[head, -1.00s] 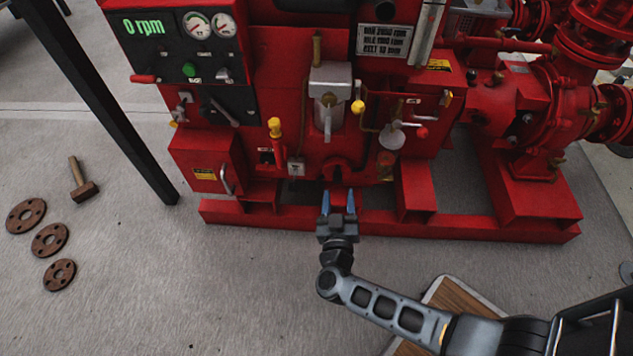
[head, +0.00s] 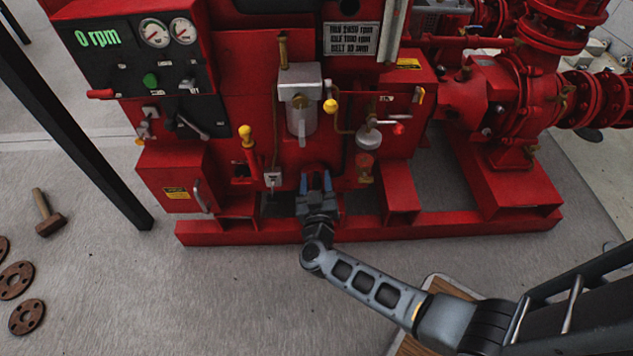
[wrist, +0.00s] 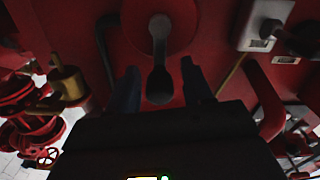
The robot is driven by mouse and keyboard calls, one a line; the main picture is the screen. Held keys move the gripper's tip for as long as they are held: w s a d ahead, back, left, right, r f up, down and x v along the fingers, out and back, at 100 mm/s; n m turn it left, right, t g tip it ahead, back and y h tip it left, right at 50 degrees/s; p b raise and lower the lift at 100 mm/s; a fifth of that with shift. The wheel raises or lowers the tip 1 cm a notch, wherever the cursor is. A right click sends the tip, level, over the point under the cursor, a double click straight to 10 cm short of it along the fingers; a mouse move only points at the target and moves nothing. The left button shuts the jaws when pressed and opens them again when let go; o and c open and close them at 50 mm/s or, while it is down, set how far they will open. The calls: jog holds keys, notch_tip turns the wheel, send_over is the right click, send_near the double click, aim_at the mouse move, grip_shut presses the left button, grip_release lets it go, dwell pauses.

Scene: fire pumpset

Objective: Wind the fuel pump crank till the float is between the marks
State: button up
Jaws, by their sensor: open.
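In the wrist view a dark crank (wrist: 159,55) hangs from a round red hub on the red engine. Its rounded handle end lies between my open gripper's two fingers (wrist: 160,76), with a gap on each side. In the head view my gripper (head: 316,181) is low at the front of the engine, and it mostly hides the crank. A silver pump-like body (head: 299,105) stands above it. A small bowl-shaped fitting (head: 366,163) is to its right. I cannot make out the float or its marks.
A yellow-topped lever (head: 246,140) and a small white box (head: 272,180) are left of my gripper. The red base rail (head: 400,224) runs below. A hammer (head: 46,214) and rusty flanges (head: 15,280) lie on the floor at left. A dark post (head: 75,120) stands there.

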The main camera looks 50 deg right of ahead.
grip_shut()
jog(key=shift+s, duration=0.1)
dwell(0.4)
